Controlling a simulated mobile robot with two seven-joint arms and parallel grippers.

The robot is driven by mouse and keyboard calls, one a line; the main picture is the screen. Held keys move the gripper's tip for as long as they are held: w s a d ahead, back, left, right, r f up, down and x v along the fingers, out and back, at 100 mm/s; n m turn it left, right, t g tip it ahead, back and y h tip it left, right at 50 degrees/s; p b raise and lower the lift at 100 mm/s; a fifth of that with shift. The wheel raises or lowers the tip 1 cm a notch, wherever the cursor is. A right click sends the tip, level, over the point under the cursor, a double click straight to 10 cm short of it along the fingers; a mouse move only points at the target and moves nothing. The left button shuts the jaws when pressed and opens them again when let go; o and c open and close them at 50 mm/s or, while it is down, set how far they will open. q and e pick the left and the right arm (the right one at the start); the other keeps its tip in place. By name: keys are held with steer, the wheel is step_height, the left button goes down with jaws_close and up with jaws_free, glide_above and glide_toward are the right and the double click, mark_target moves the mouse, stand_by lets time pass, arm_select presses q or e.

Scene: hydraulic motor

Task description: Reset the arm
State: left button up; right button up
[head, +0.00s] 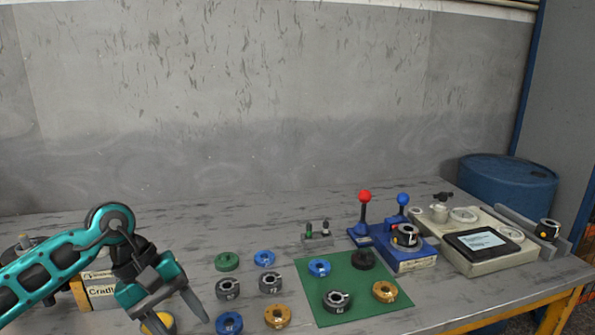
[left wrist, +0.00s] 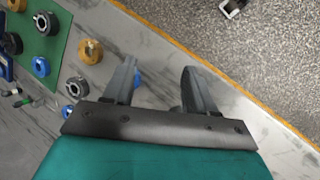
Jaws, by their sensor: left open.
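My left arm comes in from the left in the head view, and its gripper (head: 180,312) hangs over the front left of the workbench. Its two fingers are apart with nothing between them. In the left wrist view the gripper (left wrist: 160,85) is open too, with the bench edge and the floor beyond the fingers. A yellow part (head: 157,322) shows partly behind the gripper. A blue ring (head: 229,322) lies just right of it, apart from the fingers. My right gripper is in neither view.
Several rings lie on the bench (head: 200,232). A green mat (head: 375,317) bears more rings. Behind it stand a blue fixture with red and blue levers (head: 366,215) and a grey unit with a screen (head: 482,242). A box marked "Cradle" (head: 100,292) is partly hidden by my arm.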

arm_select(q)
steer(key=s+d+r+n+t+h+p, duration=0.1)
steer(key=s+d+r+n+t+h, duration=0.15)
steer(key=d+n+h, duration=0.5)
steer(key=s+d+r+n+t+h, duration=0.1)
steer(key=s+d+r+n+h, duration=0.15)
steer(key=d+n+h, duration=0.5)
steer(key=a+f+n+t+y+p, duration=0.1)
steer(key=a+f+n+t+y, duration=0.3)
steer(key=n, duration=0.8)
steer(key=a+f+n+t+y, duration=0.25)
steer(key=n+t+y, duration=0.25)
steer(key=n, duration=0.7)
steer(key=a+f+n+t+y+p, duration=0.15)
steer(key=f+n+t+y, duration=0.3)
steer(key=n, duration=0.65)
steer(key=s+a+f+n+g+y, duration=0.4)
steer(key=s+a+f+n+g, duration=0.1)
steer(key=s+f+n, duration=0.5)
step_height(320, 180, down, 2)
steer(key=a+n, duration=0.1)
steer(key=n, duration=0.2)
steer(key=shift+s+f, duration=0.25)
steer(key=shift+y, duration=0.25)
